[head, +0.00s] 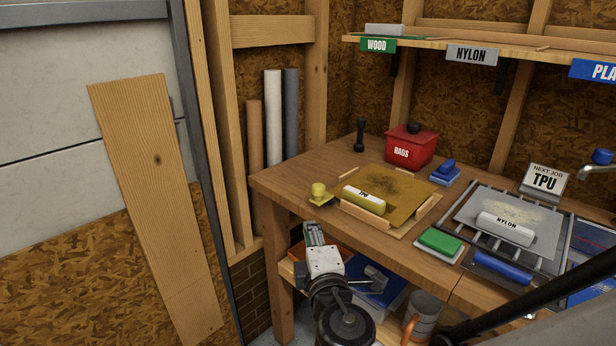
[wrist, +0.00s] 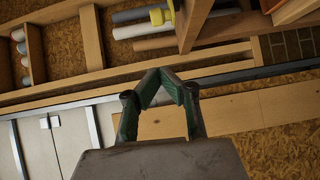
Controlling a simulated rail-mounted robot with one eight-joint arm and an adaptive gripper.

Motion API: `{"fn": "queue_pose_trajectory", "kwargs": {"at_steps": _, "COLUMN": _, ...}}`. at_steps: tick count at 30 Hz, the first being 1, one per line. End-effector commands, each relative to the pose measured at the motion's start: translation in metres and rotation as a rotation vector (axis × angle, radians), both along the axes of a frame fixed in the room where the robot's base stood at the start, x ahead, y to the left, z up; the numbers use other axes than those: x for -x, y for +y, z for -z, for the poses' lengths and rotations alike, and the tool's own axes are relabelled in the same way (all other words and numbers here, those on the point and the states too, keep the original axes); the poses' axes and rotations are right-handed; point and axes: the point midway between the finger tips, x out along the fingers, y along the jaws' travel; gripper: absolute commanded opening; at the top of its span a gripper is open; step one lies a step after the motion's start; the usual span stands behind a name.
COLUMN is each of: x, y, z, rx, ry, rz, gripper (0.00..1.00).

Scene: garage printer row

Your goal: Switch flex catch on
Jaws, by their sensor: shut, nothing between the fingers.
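My gripper (head: 313,232) is raised in front of the bench's left front corner in the head view, apart from everything on the bench. In the wrist view my gripper's (wrist: 163,75) green-lined fingers meet at their tips, with nothing held. I cannot make out a part that is clearly the flex catch in either view. A white sign reading NEXT JOB TPU (head: 544,179) stands at the back right of the bench. A yellow knob on a small base (head: 319,194) sits at the bench's left end.
The wooden bench (head: 292,187) carries a gold plate (head: 414,184), a grey plate (head: 546,222) with a NYLON block (head: 505,228), a red RAGS box (head: 410,147) and a green block (head: 440,241). A plank (head: 150,190) leans at left.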

Motion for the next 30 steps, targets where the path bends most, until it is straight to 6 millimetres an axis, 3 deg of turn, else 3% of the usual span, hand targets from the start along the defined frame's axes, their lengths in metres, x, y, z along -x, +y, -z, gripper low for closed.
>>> {"fn": "queue_pose_trajectory", "kwargs": {"at_steps": 11, "x": -0.006, "y": 0.001, "z": 0.000, "rx": -0.002, "ry": 0.001, "rz": 0.002, "gripper": 0.00}}
{"fn": "queue_pose_trajectory", "kwargs": {"at_steps": 28, "x": -0.102, "y": 0.015, "z": 0.005, "rx": -0.003, "ry": 0.002, "rz": 0.003, "gripper": 0.00}}
{"fn": "queue_pose_trajectory", "kwargs": {"at_steps": 30, "x": -0.110, "y": 0.006, "z": 0.005, "rx": -0.003, "ry": 0.002, "rz": 0.006, "gripper": 0.00}}
